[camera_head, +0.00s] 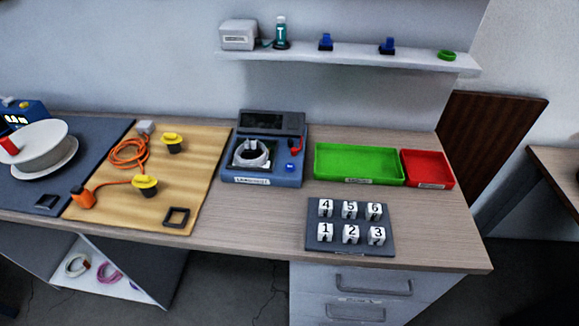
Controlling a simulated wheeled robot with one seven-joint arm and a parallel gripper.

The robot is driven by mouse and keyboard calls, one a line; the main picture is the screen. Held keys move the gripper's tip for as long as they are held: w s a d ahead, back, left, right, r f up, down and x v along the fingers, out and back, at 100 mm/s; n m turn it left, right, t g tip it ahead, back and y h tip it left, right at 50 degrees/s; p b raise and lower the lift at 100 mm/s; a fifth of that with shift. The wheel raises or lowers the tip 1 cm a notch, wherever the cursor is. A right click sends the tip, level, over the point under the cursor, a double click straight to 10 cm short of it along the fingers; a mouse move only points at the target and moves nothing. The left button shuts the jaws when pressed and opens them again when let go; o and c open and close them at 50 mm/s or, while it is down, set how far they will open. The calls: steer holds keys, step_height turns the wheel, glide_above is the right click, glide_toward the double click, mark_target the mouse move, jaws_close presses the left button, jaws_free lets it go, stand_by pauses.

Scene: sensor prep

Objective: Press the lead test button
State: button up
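The lead tester (262,177) is a blue-grey box with a dark upright panel at its back, standing on the middle of the workbench. A blue button (291,167) sits on its right front side. A white ring-shaped coil (250,154) lies on its top at the left, and a small red part (295,146) is at its right. A label on its front is too small to read. My gripper is not in view.
A green tray (320,175) and a red tray (408,179) stand right of the tester. A dark board (350,236) with numbered white blocks is in front. A wooden board (205,180) with an orange cable lies left. A shelf (300,54) hangs above.

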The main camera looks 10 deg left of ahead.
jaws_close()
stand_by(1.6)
